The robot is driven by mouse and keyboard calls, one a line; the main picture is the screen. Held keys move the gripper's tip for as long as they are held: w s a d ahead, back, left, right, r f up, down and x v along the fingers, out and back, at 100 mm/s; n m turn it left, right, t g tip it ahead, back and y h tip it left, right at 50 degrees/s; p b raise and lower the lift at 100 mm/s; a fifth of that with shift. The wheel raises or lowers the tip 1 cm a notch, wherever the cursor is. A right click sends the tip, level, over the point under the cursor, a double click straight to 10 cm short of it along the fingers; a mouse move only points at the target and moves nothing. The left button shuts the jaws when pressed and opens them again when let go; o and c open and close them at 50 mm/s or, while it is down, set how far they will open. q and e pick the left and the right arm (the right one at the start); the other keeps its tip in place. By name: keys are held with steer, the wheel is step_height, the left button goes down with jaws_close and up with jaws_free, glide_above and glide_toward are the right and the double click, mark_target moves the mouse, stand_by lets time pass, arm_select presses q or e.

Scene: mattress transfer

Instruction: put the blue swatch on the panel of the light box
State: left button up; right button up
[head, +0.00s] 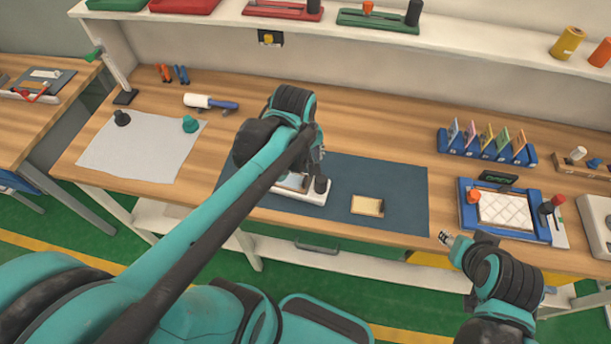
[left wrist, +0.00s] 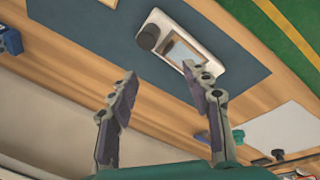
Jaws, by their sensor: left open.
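A blue rack (head: 487,147) at the back right holds several upright coloured swatches; the leftmost swatch (head: 453,131) looks bluish, but its colour is hard to tell. A white device with a black knob and a pale panel, perhaps the light box (head: 312,195), lies on the dark mat, partly hidden behind my left arm. It also shows in the left wrist view (left wrist: 207,53). My left gripper (left wrist: 162,92) is open and empty, above the bench. In the head view it is mostly hidden by its wrist. My right gripper (head: 445,238) is at the bench's front edge; its finger opening is unclear.
A tan block (head: 367,205) lies on the dark blue mat (head: 400,185). A blue-framed tray with a white quilted pad (head: 505,209) is at the right. A grey cloth (head: 135,150) and a roller (head: 210,103) lie at the left. A shelf (head: 450,45) runs behind.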

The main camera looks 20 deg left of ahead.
arm_select(q)
steer(key=s+d+r+m+t, duration=0.1)
steer(key=s+m+t, duration=0.3)
steer(key=m, duration=0.7)
steer(key=s+d, duration=0.1)
steer(key=s, duration=0.1)
steer(key=shift+s+d+r, duration=0.2)
steer(key=shift+s+d, duration=0.1)
steer(key=shift+d, duration=0.1)
steer(key=shift+f, duration=0.1)
step_height(320, 180, down, 7)
steer(key=b, duration=0.7)
